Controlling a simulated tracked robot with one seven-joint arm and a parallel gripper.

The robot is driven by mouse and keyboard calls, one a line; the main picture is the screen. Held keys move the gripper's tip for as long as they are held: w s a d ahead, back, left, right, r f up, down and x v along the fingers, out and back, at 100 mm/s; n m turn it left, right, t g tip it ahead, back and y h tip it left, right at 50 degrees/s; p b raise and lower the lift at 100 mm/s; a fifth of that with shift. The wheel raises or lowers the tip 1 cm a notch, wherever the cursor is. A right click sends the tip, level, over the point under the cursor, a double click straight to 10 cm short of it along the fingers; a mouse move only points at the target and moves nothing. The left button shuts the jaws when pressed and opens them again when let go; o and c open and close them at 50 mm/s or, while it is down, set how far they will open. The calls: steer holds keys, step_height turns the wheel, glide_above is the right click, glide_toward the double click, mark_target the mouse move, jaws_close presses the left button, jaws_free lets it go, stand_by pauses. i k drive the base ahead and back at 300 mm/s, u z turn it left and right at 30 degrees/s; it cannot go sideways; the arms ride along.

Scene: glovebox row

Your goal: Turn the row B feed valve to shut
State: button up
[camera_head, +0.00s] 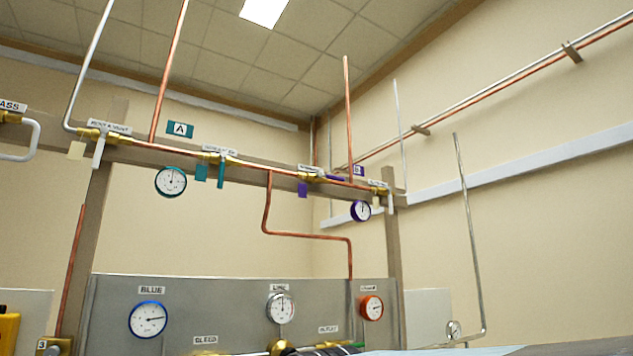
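The valve with purple marking, next to the purple B sign (358,170), appears to be the row B feed valve (310,173). It has a brass body on the copper pipe along the upper beam. Its purple lever (334,178) points right, roughly along the pipe. A purple tag (303,190) hangs below it, and its small white label is too small to read. A purple-rimmed gauge (361,211) hangs to the right. My gripper is not in view.
Left along the beam is a teal valve (213,157) with its lever hanging down, near the teal A sign (180,129). A brass valve (378,187) with a white lever sits right of the purple one. A grey panel (220,300) with gauges stands below.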

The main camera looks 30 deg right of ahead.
mark_target(319, 175)
steer(key=z, duration=1.3)
steer(key=i, duration=0.1)
steer(key=u, duration=2.95)
steer(key=k, duration=1.2)
steer(key=z, duration=1.65)
steer(key=i, duration=1)
steer(key=z, duration=0.05)
